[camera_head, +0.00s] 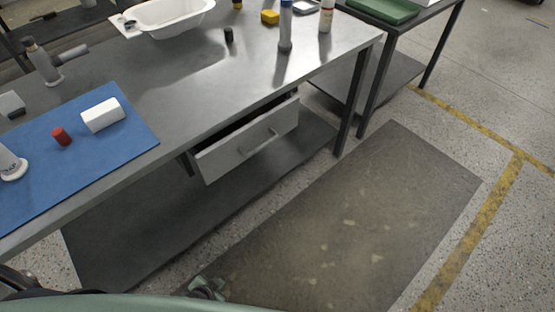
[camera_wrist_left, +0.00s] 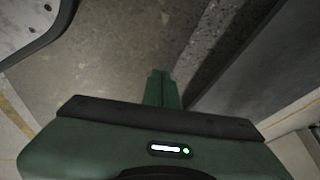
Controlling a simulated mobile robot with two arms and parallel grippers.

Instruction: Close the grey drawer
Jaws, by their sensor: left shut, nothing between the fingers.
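The grey drawer (camera_head: 250,143) hangs under the steel workbench and is pulled out, with a dark gap behind its front panel. A bar handle (camera_head: 258,143) is on the front panel. My left gripper (camera_head: 207,288) is low at the bottom of the head view, in front of the bench and well apart from the drawer. In the left wrist view its green fingers (camera_wrist_left: 161,90) are together and empty, over the floor. I cannot tell whether the pale surface at the right of that view is the drawer. My right gripper is not in view.
The workbench (camera_head: 185,90) carries a blue mat (camera_head: 100,155), a white block (camera_head: 102,115), a red cylinder (camera_head: 61,137), a white tub (camera_head: 172,18) and bottles. A lower shelf (camera_head: 150,215) runs beneath the drawer. A dark floor mat (camera_head: 350,215) lies clear in front.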

